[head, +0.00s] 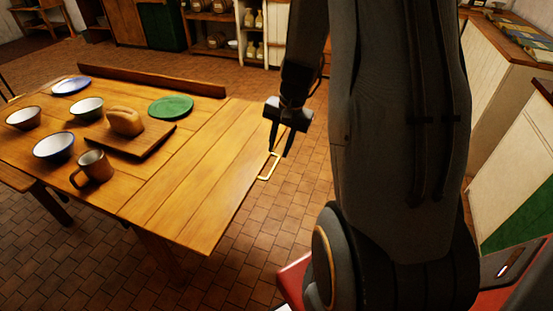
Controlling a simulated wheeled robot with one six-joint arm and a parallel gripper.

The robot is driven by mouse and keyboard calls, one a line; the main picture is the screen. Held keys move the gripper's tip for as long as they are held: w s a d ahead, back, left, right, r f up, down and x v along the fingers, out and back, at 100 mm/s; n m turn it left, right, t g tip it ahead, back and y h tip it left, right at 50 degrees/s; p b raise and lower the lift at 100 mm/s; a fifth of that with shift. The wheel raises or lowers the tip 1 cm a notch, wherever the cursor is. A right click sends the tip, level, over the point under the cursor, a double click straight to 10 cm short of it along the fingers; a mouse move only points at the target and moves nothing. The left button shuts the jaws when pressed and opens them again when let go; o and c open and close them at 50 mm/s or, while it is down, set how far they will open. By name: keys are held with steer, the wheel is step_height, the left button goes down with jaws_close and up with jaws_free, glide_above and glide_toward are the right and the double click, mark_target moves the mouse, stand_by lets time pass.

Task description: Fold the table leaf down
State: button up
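A wooden table stands at the left in the head view. Its leaf (205,185) is raised, level with the main tabletop (20,152), at the table's right side. A yellow brass-coloured handle loop (268,168) sticks out from the leaf's right edge. My gripper (281,149) points down close above and beside the handle, near the leaf's right edge. Its two fingers are apart with a small gap, and I see nothing between them. I cannot tell whether a finger touches the handle.
On the main tabletop are bowls (54,148), a mug (93,168), bread (125,121) on a board (128,142), a green plate (171,107) and a blue-rimmed plate (71,86). Counters (505,60) stand at the right. Tiled floor (285,205) beside the leaf is clear.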

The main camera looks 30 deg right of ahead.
mark_target(274, 168)
steer(key=shift+w+a+f, duration=0.15)
steer(key=shift+w+f, duration=0.05)
steer(key=shift+f, duration=1.1)
steer(key=shift+w+a+f, duration=0.1)
steer(key=shift+w+f, duration=0.15)
steer(key=shift+f, duration=1)
steer(key=shift+w+a+f, duration=0.15)
steer(key=shift+w+f, duration=0.05)
steer(key=shift+f, duration=1.1)
steer(key=shift+c, duration=0.4)
jaws_close()
